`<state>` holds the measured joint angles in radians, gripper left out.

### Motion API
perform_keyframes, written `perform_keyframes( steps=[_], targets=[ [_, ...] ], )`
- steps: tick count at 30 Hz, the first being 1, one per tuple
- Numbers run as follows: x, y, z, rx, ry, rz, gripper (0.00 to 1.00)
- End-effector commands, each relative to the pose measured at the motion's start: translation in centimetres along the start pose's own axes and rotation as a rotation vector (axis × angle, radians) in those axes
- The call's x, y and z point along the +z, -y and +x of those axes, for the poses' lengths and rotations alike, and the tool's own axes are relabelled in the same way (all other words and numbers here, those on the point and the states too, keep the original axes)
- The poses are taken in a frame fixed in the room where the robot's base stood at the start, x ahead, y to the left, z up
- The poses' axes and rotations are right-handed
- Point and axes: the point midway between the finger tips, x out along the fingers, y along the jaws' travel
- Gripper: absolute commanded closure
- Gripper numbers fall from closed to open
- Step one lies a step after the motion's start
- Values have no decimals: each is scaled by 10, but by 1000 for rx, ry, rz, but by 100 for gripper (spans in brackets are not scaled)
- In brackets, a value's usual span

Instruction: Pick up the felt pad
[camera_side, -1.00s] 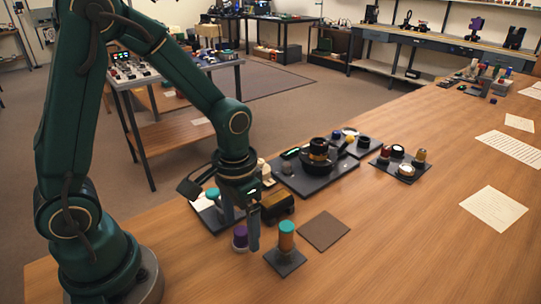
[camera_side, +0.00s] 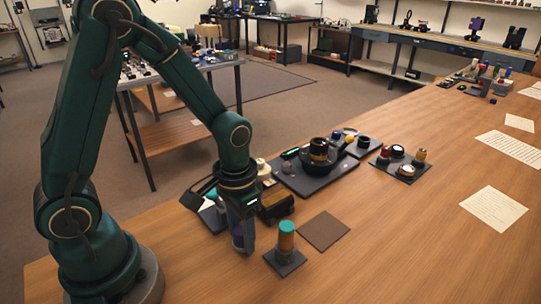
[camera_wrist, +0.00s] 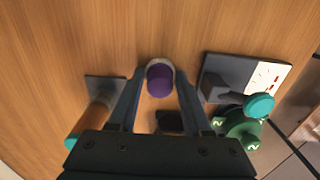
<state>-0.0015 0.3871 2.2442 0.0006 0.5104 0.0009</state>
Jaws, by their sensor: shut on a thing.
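The felt pad appears to be the short round piece with a purple top and a pale lower rim. In the wrist view the felt pad (camera_wrist: 160,80) lies between the fingertips of my gripper (camera_wrist: 158,84), on the wooden table. In the side view my gripper (camera_side: 243,247) points down at the table, left of the amber cylinder. Only a purple sliver of the pad (camera_side: 238,238) shows there, mostly hidden by the fingers. My gripper is shut on the pad. I cannot see any gap between pad and table.
A teal-topped amber cylinder (camera_side: 286,238) stands on a dark square base close to the right. A flat brown square mat (camera_side: 324,231) lies beyond it. A dark amber block (camera_side: 276,205) and a white-and-dark tray (camera_wrist: 268,76) are close by. The right foreground is clear.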

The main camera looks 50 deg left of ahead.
Motion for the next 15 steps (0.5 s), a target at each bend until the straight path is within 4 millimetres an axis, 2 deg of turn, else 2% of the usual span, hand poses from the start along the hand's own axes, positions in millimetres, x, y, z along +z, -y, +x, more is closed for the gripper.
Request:
perform_keyframes(
  steps=[8,14,15],
  targets=[
    [-1,0,-13,0,-6,0,100],
    [-2,0,-45,0,-11,0,100],
    [2,10,-48,0,-6,-10,100]
  ],
)
